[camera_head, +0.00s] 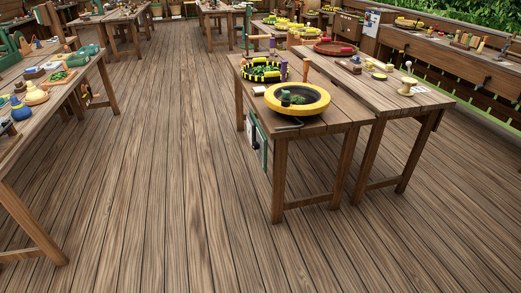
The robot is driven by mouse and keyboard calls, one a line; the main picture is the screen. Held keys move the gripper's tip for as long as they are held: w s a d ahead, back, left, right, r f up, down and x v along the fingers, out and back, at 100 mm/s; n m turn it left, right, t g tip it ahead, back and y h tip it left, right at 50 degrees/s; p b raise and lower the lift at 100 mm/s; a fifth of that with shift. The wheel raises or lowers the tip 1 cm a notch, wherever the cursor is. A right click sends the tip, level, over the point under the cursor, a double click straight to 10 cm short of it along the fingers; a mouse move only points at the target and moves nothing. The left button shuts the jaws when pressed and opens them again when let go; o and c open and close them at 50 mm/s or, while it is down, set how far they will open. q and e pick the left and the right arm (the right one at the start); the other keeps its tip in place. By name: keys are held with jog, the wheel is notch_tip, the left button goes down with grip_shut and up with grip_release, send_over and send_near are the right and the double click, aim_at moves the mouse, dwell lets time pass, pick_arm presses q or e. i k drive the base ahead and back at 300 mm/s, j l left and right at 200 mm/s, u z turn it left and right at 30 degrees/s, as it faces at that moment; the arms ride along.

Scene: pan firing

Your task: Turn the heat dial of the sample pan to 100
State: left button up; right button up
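Neither of my grippers is in view. A round pan-like vessel with a wide yellow rim (297,98) and dark green contents sits on the near wooden table, with a small dark green upright piece at its left. Behind it stands a smaller yellow-and-black round vessel (264,70) with green contents. I cannot tell which of them is the sample pan. A white panel (252,133) with a green frame hangs on the table's left side. It is seen edge-on, and no dial or number can be read on it.
The near table (330,118) adjoins a second table (405,100) holding small items. A cluttered table (45,95) stands at the left. More tables stand at the back, and a long bench runs along the right. The plank floor (165,180) between the tables is clear.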

aim_at(256, 145)
jog(key=i+j, duration=0.1)
jog(key=i, duration=0.4)
jog(key=i+j, duration=0.1)
jog(key=i, duration=0.35)
jog(key=i+j, duration=0.1)
jog(key=i, duration=0.4)
jog(key=i+j+z, duration=0.1)
jog(key=i, duration=0.35)
